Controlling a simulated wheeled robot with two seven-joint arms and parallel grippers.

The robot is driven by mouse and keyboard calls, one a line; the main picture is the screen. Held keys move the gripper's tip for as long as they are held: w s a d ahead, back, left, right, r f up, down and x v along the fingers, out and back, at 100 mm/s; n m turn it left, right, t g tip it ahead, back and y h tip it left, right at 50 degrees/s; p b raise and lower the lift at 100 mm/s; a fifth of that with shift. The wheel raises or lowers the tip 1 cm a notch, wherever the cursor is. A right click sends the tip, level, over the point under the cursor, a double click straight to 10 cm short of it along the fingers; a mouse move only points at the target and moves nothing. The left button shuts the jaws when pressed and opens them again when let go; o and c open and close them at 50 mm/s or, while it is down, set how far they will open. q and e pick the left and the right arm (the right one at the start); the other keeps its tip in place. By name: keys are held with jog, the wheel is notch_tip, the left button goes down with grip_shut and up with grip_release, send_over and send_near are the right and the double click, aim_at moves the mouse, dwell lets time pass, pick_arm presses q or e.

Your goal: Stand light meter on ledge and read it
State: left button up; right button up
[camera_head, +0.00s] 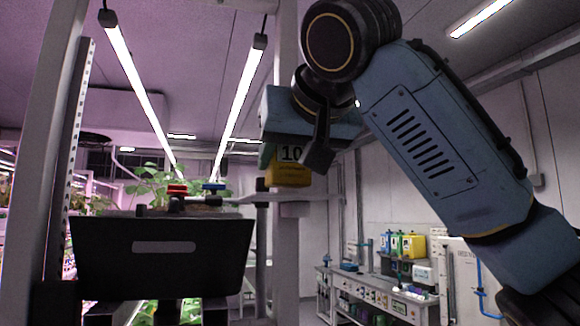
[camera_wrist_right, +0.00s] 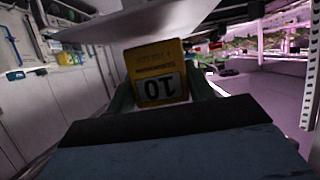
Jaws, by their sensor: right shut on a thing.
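The light meter (camera_head: 289,174) is a yellow block with a pale display showing "10". It is held upright just above or at the pale ledge (camera_head: 262,197) by the post; I cannot tell whether its base touches. In the right wrist view the meter (camera_wrist_right: 153,62) appears upside down, its display facing the camera, with the white ledge (camera_wrist_right: 150,20) close to its base. My right gripper (camera_head: 290,150) is shut on the meter, its green fingers on either side. My left gripper is not in view.
A black crate (camera_head: 100,255) with leafy plants (camera_head: 155,183) stands left of the ledge. A red valve (camera_head: 177,189) and a blue valve (camera_head: 213,186) show at its top. A bench (camera_head: 385,300) with bottles stands at the back right.

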jog(key=shift+w+f, duration=0.1)
jog(key=shift+f, duration=0.45)
jog(key=shift+f, duration=0.2)
jog(key=o, duration=1)
jog(key=shift+o, duration=0.2)
jog(key=shift+r, duration=0.2)
jog(key=shift+s+r, duration=0.15)
jog(key=shift+s, duration=0.1)
jog(key=b+v, duration=0.3)
jog(key=v, duration=0.8)
jog(key=shift+s, duration=0.3)
